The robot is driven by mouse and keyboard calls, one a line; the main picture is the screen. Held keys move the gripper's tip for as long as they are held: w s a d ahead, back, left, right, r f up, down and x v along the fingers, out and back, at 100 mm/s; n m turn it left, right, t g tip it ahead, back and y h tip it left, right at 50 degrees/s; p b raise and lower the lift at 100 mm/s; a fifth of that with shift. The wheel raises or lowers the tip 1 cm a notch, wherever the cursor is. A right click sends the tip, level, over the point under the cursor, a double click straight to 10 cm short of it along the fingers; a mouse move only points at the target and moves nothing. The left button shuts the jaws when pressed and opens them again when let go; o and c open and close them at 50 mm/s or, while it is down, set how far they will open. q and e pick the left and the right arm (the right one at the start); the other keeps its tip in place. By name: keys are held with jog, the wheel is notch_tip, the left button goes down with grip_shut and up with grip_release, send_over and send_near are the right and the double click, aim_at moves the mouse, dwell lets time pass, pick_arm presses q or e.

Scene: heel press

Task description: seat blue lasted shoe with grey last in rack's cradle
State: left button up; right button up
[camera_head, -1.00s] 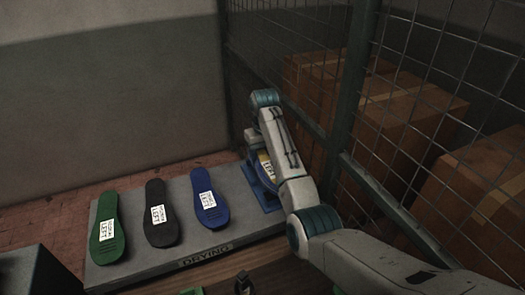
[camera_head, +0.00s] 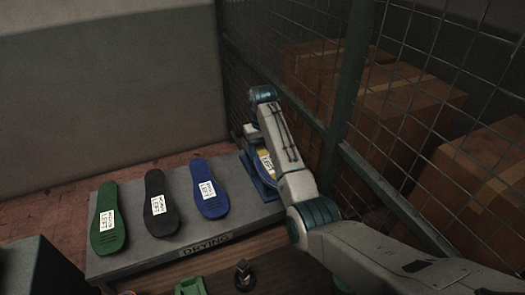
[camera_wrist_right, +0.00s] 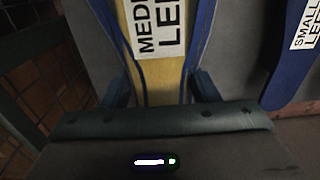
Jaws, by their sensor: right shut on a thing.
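The blue shoe (camera_head: 267,175) has a yellow underside with a white LEFT label, and sits at the right end of the grey rack (camera_head: 130,262), partly behind my right arm. In the right wrist view the yellow sole (camera_wrist_right: 160,80) with blue edges runs between two dark blue finger-like pieces. My right gripper (camera_head: 251,143) is at the shoe and shut on it; in the wrist view its body (camera_wrist_right: 160,130) fills the bottom. A blue piece, seemingly the cradle (camera_head: 263,190), shows beside the shoe; contact between them is hidden. No grey last is visible. My left gripper is out of view.
Green (camera_head: 107,220), black (camera_head: 160,205) and blue (camera_head: 209,188) flat soles with LEFT labels lie on the rack. A mesh fence (camera_head: 345,110) with cardboard boxes (camera_head: 400,95) behind it stands close on the right. A green object (camera_head: 190,287) and a dark object (camera_head: 243,275) are at the front.

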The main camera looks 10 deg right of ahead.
jog(key=shift+f, duration=0.55)
dwell(0.5)
jog(key=o, duration=1.3)
jog(key=shift+c, duration=0.2)
jog(key=shift+f, duration=0.1)
